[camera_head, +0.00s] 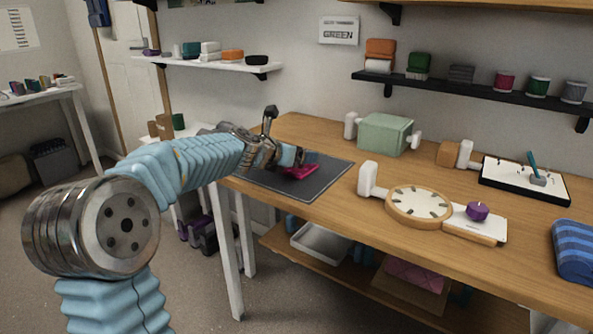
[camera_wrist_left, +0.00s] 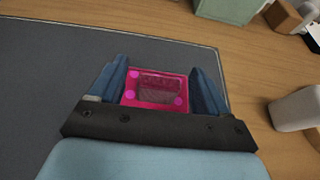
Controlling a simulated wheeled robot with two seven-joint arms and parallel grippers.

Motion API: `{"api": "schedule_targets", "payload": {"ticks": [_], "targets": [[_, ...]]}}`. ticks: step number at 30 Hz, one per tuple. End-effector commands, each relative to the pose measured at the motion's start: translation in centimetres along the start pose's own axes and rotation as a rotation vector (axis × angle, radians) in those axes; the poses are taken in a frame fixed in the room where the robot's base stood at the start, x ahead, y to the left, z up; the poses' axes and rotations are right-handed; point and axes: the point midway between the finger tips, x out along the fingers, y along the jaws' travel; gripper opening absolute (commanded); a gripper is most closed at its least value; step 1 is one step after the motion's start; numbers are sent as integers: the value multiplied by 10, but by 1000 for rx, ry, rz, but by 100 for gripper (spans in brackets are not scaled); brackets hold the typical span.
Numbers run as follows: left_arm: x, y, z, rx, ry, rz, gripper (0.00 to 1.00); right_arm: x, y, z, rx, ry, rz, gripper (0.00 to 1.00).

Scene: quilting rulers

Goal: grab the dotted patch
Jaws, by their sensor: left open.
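A bright pink square piece with lighter pink dots near its corners lies on the dark mat; I take it as the dotted patch (camera_head: 299,172). In the left wrist view the patch (camera_wrist_left: 155,90) has a darker greyish rectangle in its middle. My left gripper (camera_head: 292,160) is over the mat beside the patch. In the wrist view its blue fingers are open, one on each side of the patch (camera_wrist_left: 182,97); whether they touch it I cannot tell. My right gripper is out of view.
The dark mat (camera_head: 260,179) lies at the wooden table's (camera_head: 335,205) left end. A green box (camera_head: 386,134), a round wooden dial (camera_head: 418,206), a purple knob (camera_head: 477,211) on a white block and a striped blue cloth (camera_head: 574,250) stand further right. A white-handled object is just right of the mat.

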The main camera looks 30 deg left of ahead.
Motion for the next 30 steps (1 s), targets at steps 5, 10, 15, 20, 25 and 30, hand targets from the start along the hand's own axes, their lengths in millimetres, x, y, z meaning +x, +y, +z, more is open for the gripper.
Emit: {"api": "schedule_targets", "payload": {"ticks": [5,10,15,20,25,30], "targets": [[19,1,0,0,0,2,77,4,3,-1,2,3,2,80],[19,1,0,-1,-1,1,77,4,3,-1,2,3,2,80],[19,1,0,-1,0,1,58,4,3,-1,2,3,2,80],[19,1,0,-1,0,1,34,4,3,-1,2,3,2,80],[19,1,0,-1,0,1,21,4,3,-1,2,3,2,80],[17,1,4,0,-1,1,21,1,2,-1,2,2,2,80]]}}
